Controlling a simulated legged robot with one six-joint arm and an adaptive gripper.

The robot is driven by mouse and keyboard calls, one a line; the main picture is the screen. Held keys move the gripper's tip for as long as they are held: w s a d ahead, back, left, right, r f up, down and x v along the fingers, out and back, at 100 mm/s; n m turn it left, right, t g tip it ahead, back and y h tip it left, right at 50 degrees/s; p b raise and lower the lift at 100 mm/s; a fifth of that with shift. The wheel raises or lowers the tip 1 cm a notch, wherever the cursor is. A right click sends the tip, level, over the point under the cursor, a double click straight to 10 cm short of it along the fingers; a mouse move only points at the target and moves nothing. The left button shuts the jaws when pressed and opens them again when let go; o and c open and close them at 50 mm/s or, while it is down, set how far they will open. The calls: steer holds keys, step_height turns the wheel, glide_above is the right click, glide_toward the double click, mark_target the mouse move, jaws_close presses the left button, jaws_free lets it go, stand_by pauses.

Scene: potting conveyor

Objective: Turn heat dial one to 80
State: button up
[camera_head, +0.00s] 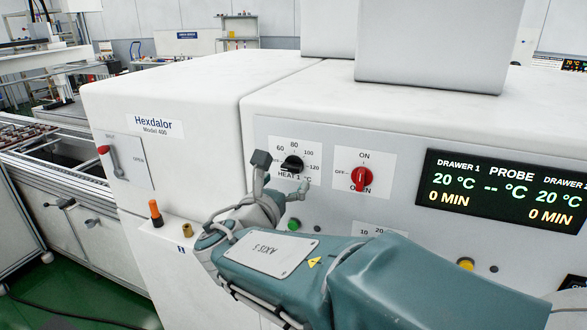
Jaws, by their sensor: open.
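Heat dial one (292,164) is a black knob on a white label plate, left of centre on the front panel. The plate reads 60, 80, 100 and 120 around it and "HEAT 1 °C" below. The direction of its pointer is too small to tell. My gripper (281,177) is open, with one finger to the left of the dial and the other to its lower right. Whether a finger touches the dial is unclear. The gripper and wrist hide the lower left of the plate.
A red oven knob (362,181) sits just right of the heat dial. A display (503,190) shows 20 °C and 0 MIN for the drawers. A green button (293,224) and a yellow button (466,264) are lower down. A red-tipped lever (111,158) is at left.

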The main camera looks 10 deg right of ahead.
mark_target(288, 170)
steer(key=w, duration=0.4)
steer(key=shift+w+d, duration=0.15)
steer(key=shift+d, duration=0.1)
steer(key=shift+w+d, duration=0.25)
steer(key=shift+d, duration=0.95)
steer(key=shift+a, duration=0.25)
steer(key=c, duration=0.8)
steer(key=shift+a, duration=0.25)
steer(key=c, duration=0.4)
